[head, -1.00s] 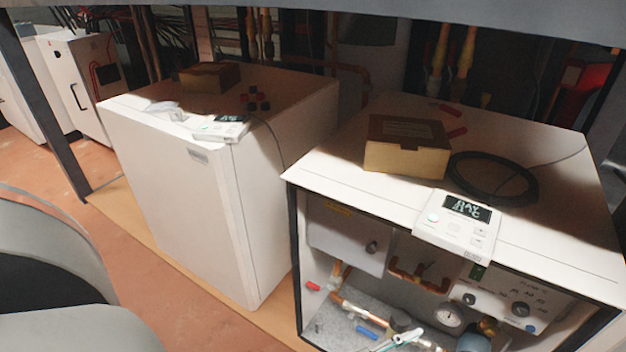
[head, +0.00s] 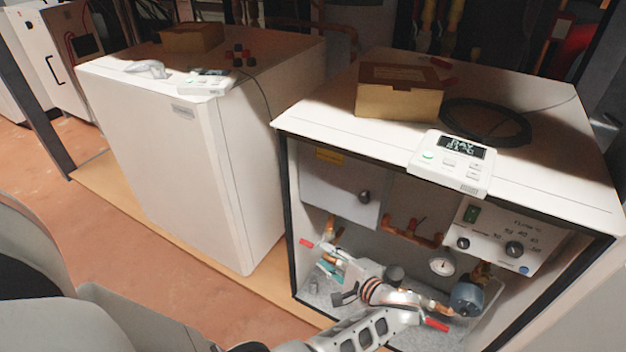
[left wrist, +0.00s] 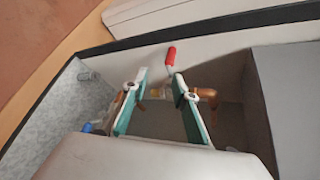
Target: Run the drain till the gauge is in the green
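The gauge (head: 442,263) is a small round white dial in the open lower bay of the right-hand unit; its needle and any green band are too small to read. A red-handled lever (head: 306,243) is at the bay's left side. In the left wrist view this red lever (left wrist: 171,56) stands just beyond the gap between my fingertips. My left gripper (head: 328,258) reaches into the bay from below. Its teal-padded fingers (left wrist: 160,78) are apart, with nothing between them. Another red handle (head: 436,325) shows beside my arm. My right gripper is out of view.
A thermostat (head: 451,163), a cardboard box (head: 399,92) and a coiled black hose (head: 487,122) lie on top of the unit. A knob panel (head: 507,237) is right of the gauge. Copper pipes (head: 412,232) cross the bay. A closed white unit (head: 165,150) stands left.

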